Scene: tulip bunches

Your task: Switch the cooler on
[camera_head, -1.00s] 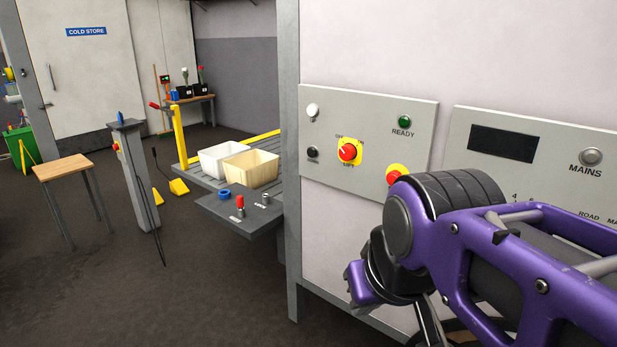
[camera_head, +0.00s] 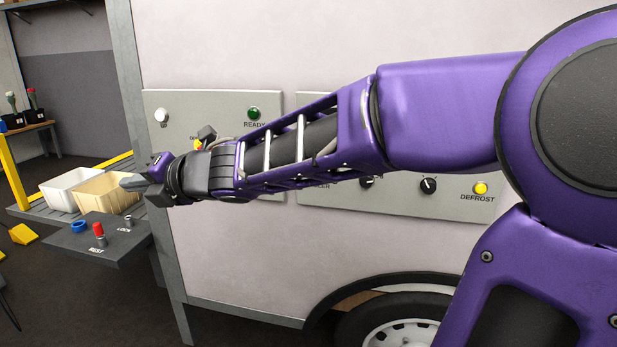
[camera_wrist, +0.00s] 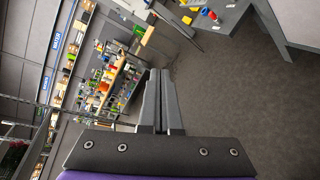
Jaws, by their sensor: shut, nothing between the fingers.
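The right-hand grey control panel (camera_head: 470,207) is on the pale wall, mostly behind my arm. A label ending in "LER" shows under my arm's lower edge; the control above it is hidden. Right of it are a partly covered black knob (camera_head: 367,182), another black knob (camera_head: 428,186) and a yellow DEFROST button (camera_head: 481,188). My gripper (camera_head: 128,183) is at the far left end of my outstretched arm, well away from these knobs. In the wrist view my gripper (camera_wrist: 159,75) has its fingers together and holds nothing.
The left panel (camera_head: 180,105) has a white button (camera_head: 161,116) and a green READY lamp (camera_head: 254,113). A grey ledge (camera_head: 95,250) and two bins stand beyond the wall's left edge. A wheel (camera_head: 400,335) is below. The wrist view shows floor and shelves (camera_wrist: 115,85).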

